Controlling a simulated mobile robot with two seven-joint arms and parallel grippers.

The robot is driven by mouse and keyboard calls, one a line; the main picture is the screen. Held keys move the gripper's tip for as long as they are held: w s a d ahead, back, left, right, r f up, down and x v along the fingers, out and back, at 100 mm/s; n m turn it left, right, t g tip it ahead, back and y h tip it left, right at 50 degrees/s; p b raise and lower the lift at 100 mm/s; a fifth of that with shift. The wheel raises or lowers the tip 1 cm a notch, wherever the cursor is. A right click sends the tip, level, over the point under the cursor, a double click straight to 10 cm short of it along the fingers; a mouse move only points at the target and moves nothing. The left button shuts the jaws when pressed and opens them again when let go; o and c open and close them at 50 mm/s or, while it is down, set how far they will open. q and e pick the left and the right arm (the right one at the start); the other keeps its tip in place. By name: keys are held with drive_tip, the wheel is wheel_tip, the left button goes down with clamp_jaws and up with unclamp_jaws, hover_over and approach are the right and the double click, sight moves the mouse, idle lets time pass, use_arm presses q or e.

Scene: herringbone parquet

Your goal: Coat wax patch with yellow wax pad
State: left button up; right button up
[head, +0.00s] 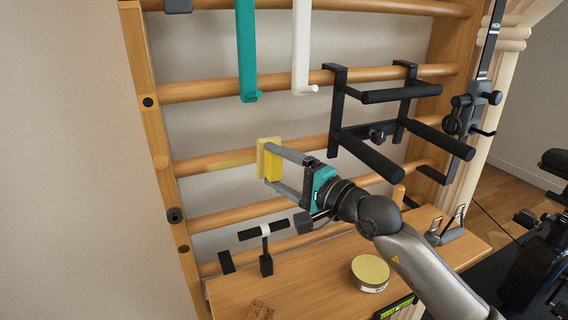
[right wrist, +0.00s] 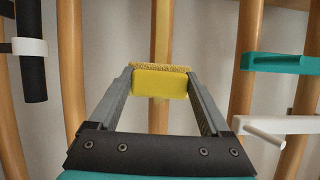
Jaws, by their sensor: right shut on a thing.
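My right gripper (head: 273,169) is shut on a yellow wax pad (head: 272,168), gripped between its two long grey fingers. The pad is a yellow block with a rough, paler face turned to the wall bars; it also shows in the right wrist view (right wrist: 160,84). The wax patch (head: 232,160) is a yellowish stretch on a wooden rung, just left of the pad. In the right wrist view a yellowish strip of that rung (right wrist: 161,35) runs behind the pad. The pad hides part of the rung, and I cannot tell whether they touch. My left gripper is not in view.
Black dip handles (head: 368,150) hang on the rungs to the right. A round tin (head: 370,272) and a black T-shaped tool (head: 265,250) stand on the wooden bench (head: 315,290) below.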

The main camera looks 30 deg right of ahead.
drive_tip(key=shift+s+a, duration=0.15)
drive_tip(key=shift+s, duration=0.3)
drive_tip(key=shift+s+a+r, duration=0.1)
drive_tip(key=shift+s, duration=2.4)
drive_tip(key=s, duration=0.3)
drive_tip(key=o, duration=0.9)
drive_tip(key=shift+c, duration=0.2)
drive_tip(key=c, duration=0.7)
